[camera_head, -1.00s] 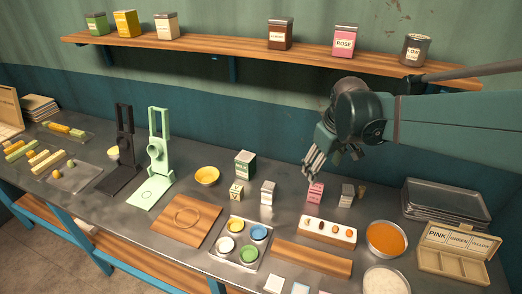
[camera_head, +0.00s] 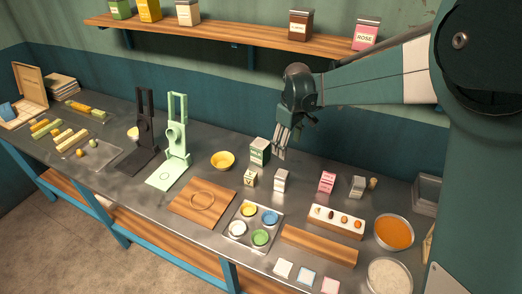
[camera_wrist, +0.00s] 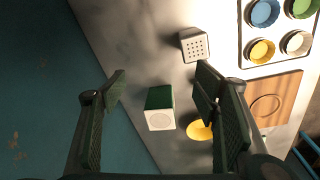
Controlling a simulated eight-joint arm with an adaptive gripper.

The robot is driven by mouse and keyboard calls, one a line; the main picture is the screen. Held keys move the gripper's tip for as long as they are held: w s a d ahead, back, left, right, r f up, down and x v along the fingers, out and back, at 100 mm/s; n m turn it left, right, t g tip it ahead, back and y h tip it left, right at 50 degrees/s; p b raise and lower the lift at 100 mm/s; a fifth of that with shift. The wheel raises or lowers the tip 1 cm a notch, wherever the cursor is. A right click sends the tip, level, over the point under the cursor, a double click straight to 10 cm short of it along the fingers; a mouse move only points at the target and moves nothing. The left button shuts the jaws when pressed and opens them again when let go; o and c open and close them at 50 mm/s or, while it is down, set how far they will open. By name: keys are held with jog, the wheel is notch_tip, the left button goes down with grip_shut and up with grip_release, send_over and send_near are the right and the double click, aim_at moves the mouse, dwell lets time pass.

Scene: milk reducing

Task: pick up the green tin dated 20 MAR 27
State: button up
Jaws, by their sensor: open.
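A green tin with a white label (camera_head: 260,151) stands upright on the steel counter, near the back wall. It also shows in the wrist view (camera_wrist: 160,97), with a pale top, between my spread fingers in the picture. A second green tin (camera_head: 120,9) stands at the left of the wall shelf. I cannot read a date on either. My gripper (camera_head: 280,153) is open and empty, pointing down just right of the counter tin in the head view. I cannot tell exactly how high it is above it.
A yellow bowl (camera_head: 222,160) is left of the counter tin. A pink tin (camera_head: 327,181) is farther right. The wall (camera_wrist: 40,90) is close on the left in the wrist view.

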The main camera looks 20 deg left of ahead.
aim_at(261, 142)
jog(key=w+a+f+p, duration=0.1)
jog(key=a+f, duration=0.1)
jog(key=a, duration=0.2)
jog(key=w+a+f+n+p, duration=0.1)
jog(key=w+a, duration=0.1)
jog(key=a, duration=0.2)
jog(key=w+a+f+n+p, duration=0.1)
jog(key=a+f, duration=0.1)
jog(key=a, duration=0.2)
jog(key=shift+w+a+f+g, duration=0.3)
jog(key=shift+w+a+g, duration=0.05)
jog(key=shift+a+g, duration=0.05)
jog(key=shift+w+a+f+h+p, duration=0.15)
jog(key=shift+a+f+h+p, duration=0.25)
jog(key=shift+a, duration=0.25)
jog(key=shift+f, duration=0.1)
jog(key=shift+f, duration=1.3)
jog(key=shift+f, duration=2.6)
jog(key=shift+c, duration=0.2)
